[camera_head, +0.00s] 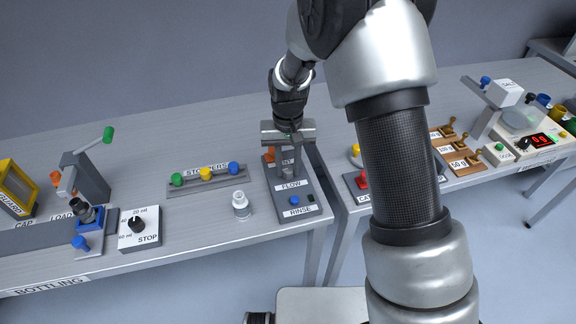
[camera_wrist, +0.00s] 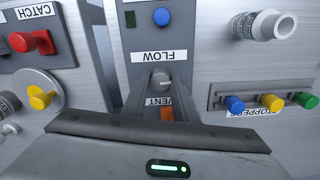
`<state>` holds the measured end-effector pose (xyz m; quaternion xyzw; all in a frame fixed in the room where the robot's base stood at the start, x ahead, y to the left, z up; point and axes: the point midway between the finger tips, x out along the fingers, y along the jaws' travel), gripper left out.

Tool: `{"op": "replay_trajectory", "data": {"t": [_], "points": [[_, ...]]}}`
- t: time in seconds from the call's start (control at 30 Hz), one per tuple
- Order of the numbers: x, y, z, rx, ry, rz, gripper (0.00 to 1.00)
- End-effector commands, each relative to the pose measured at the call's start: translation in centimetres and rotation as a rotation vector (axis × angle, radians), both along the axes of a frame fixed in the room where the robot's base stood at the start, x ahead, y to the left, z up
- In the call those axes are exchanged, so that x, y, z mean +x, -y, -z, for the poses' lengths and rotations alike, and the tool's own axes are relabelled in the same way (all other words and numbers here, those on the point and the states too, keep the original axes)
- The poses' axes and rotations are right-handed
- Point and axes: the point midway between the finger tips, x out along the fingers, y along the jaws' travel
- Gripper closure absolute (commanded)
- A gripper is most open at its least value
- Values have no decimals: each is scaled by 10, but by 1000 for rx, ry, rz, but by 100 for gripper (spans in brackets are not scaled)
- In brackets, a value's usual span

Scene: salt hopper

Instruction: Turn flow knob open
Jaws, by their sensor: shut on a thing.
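The flow knob (camera_wrist: 160,82) is a grey round knob with a pale mark, on the grey panel just behind the FLOW label (camera_wrist: 159,56). In the head view this panel (camera_head: 307,190) stands at the bench's right end. My gripper (camera_head: 289,170) points down onto the panel from above and is shut on the flow knob. In the wrist view my fingers (camera_wrist: 161,76) stand on either side of the knob. My gripper hides much of the knob in the head view, so its turn is hard to read there.
An orange part marked VENT (camera_wrist: 167,113) lies close behind the knob. A blue RINSE button (camera_head: 294,200) is at the panel's front. A white bottle (camera_head: 241,205) and the stoppers rack (camera_head: 206,182) stand left. A red CATCH part (camera_head: 362,181) is on the right bench.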

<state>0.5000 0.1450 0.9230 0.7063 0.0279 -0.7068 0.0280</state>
Motion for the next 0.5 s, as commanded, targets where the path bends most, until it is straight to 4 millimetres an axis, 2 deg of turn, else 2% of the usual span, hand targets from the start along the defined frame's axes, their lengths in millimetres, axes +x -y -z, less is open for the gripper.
{"op": "replay_trajectory", "data": {"t": [0.5], "points": [[1,0,-1,1,3,79,97]]}}
